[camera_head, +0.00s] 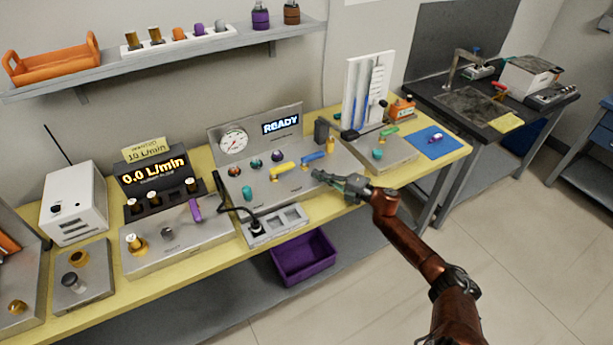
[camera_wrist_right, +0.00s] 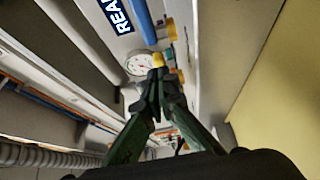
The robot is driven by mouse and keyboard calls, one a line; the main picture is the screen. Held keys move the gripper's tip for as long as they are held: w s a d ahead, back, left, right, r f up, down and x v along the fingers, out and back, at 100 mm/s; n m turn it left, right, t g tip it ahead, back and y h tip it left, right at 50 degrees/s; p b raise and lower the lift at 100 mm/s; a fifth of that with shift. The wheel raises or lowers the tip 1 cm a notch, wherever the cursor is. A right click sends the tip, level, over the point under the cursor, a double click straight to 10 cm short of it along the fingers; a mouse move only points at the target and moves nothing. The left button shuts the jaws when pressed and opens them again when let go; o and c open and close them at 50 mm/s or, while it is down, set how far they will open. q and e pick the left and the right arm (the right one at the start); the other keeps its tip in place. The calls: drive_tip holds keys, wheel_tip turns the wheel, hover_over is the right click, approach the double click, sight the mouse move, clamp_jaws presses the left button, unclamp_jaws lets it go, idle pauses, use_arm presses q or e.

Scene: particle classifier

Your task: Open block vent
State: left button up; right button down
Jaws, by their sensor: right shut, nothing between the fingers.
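The central steel block (camera_head: 262,190) stands on the bench with a round dial gauge (camera_head: 234,141) and a lit READY display (camera_head: 281,124) on its back panel. A yellow lever (camera_head: 282,169) and a blue lever (camera_head: 313,156) lie side by side on its top. I cannot tell by a label which is the block vent. My right gripper (camera_head: 322,176) is shut and empty, just in front of the blue lever. In the right wrist view its fingertips (camera_wrist_right: 158,76) are together near a yellow part, with the blue lever (camera_wrist_right: 144,20) beyond. My left gripper is out of view.
A socket strip (camera_head: 272,225) with a black cable lies in front. Right is a plate with a green lever (camera_head: 389,131). A purple bin (camera_head: 304,258) sits below.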

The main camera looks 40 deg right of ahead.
drive_tip(key=shift+s+d+r, duration=0.1)
drive_tip(key=shift+s+d, duration=0.25)
drive_tip(key=shift+d, duration=0.25)
drive_tip(key=shift+s+d+r, duration=0.1)
drive_tip(key=shift+s+d, duration=0.2)
drive_tip(key=shift+d, duration=0.3)
drive_tip(key=shift+s+d, duration=0.1)
drive_tip(key=shift+d, duration=0.4)
